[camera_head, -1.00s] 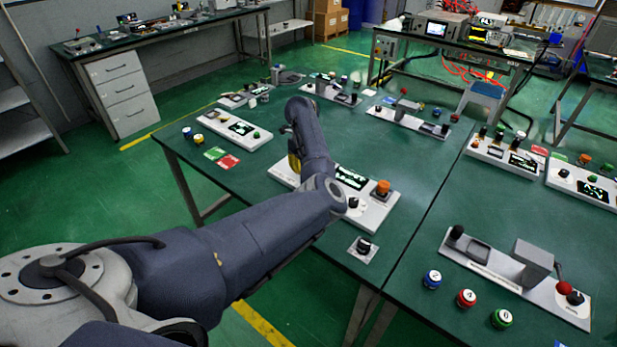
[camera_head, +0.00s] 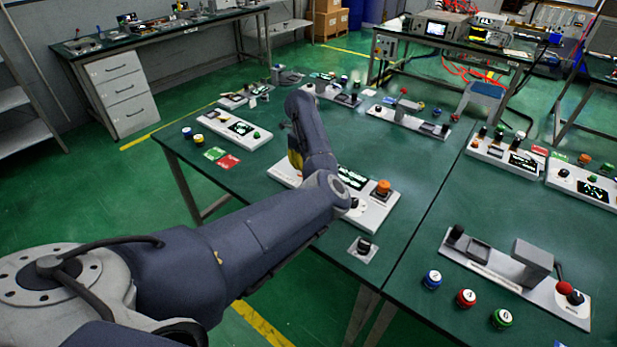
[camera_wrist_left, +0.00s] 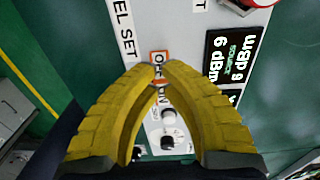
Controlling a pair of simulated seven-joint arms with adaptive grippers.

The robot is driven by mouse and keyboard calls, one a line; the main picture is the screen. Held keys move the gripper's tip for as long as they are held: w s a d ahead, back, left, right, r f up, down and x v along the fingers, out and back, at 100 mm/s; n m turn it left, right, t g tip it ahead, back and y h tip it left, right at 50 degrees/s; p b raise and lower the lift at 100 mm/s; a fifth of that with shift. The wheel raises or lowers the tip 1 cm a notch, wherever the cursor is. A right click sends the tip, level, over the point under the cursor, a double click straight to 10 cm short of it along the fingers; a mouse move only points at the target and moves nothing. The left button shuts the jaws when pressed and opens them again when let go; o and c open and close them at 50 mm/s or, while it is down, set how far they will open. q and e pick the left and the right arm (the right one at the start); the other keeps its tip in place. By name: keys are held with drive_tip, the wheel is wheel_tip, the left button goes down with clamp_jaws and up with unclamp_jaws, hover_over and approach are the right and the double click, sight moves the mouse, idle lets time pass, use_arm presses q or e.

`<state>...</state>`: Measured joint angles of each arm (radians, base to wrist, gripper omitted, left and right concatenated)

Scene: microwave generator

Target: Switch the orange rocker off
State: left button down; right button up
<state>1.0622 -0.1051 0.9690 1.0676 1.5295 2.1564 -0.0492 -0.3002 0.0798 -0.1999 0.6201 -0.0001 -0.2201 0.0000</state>
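The orange-framed rocker (camera_wrist_left: 160,56) shows in the left wrist view between and just beyond my left fingertips, on a pale panel. Letters on it are partly visible, but the fingers cover much of it and its switch position is unclear. My left gripper (camera_wrist_left: 158,73) has its two yellow fingers drawn together, tips at the rocker's near side. I cannot tell whether they touch it. In the head view, my left gripper (camera_head: 295,161) is mostly hidden behind my arm, over the left part of the white generator panel (camera_head: 376,215). My right gripper is not in view.
The same panel carries a lit display (camera_head: 352,177), an orange knob (camera_head: 382,188) and a black knob. A small plate with a black knob (camera_head: 364,245) lies in front. Another white panel (camera_head: 233,129) is at left.

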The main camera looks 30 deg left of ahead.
use_arm(q)
drive_tip(key=shift+r, duration=2.2)
